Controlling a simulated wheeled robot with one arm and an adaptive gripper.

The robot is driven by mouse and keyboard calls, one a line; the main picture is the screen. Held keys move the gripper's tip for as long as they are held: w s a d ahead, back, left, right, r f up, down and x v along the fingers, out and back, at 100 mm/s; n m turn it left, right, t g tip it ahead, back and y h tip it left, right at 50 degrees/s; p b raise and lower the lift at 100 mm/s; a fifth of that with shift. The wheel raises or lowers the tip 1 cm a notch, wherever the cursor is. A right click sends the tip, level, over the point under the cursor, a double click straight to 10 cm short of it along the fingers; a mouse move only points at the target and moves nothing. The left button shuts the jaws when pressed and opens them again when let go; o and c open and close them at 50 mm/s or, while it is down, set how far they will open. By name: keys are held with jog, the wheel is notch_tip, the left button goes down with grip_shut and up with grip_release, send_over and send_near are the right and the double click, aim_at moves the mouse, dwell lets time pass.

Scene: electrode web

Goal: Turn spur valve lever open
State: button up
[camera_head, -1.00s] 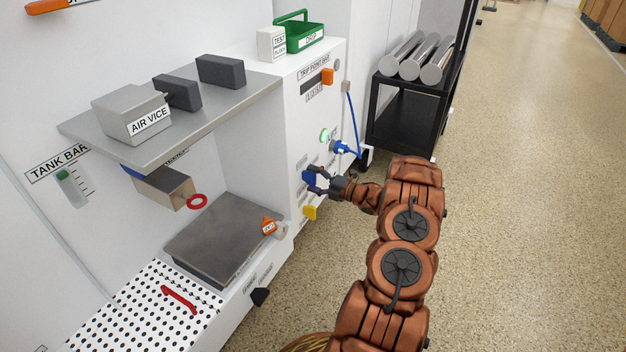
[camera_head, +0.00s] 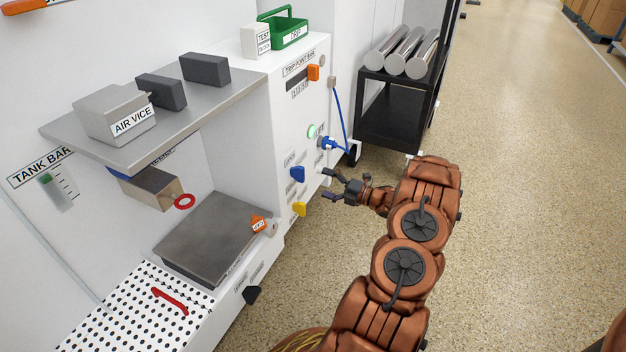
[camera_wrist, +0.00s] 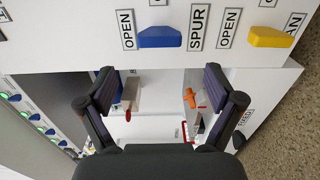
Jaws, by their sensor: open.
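The blue lever (camera_head: 297,174) is on the front of the white panel. The wrist view shows the blue lever (camera_wrist: 160,37) lying along the line between an OPEN label (camera_wrist: 126,30) and the SPUR label (camera_wrist: 198,27), pointing toward OPEN and SPUR at its two ends. My gripper (camera_head: 332,184) is open and empty, off the panel to the right of the blue lever. In the wrist view, my gripper (camera_wrist: 158,82) has its fingers spread, with the blue lever beyond the tips and not touched.
A yellow lever (camera_head: 299,209) sits below the blue one. A blue plug with a cable (camera_head: 328,143) and a green lit button (camera_head: 312,131) are above. A black rack (camera_head: 385,122) with metal cylinders stands behind.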

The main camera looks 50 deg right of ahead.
jog(key=shift+v, duration=1.35)
